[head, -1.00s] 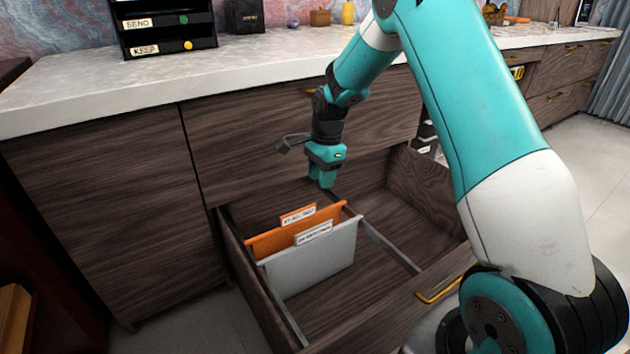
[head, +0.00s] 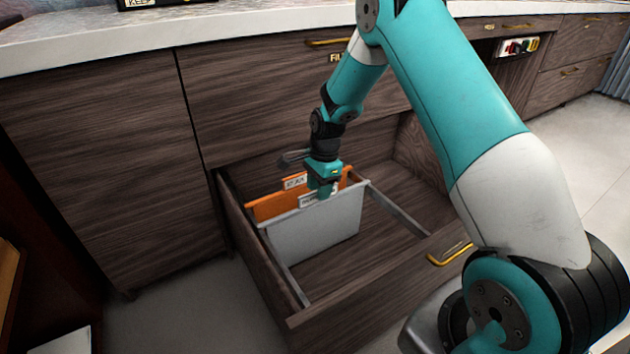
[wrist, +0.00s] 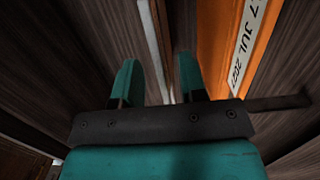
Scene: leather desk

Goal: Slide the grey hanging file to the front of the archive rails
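The grey hanging file (head: 310,235) hangs between the two archive rails, the left rail (head: 288,272) and the right rail (head: 396,212), in the rear part of the open drawer. My gripper (head: 322,192) points down at its top edge and covers part of its white label. In the wrist view, the two teal fingers of my gripper (wrist: 160,78) stand apart, with a thin pale edge in the gap. I cannot tell whether they touch it. The orange hanging file (head: 268,208) hangs close behind the grey one; it also shows with its dated label in the wrist view (wrist: 214,35).
The drawer's front wall (head: 375,288) has a brass handle (head: 450,253). The rails ahead of the grey file are clear. The closed wooden cabinet front (head: 290,100) rises behind the drawer, below the pale worktop (head: 80,45).

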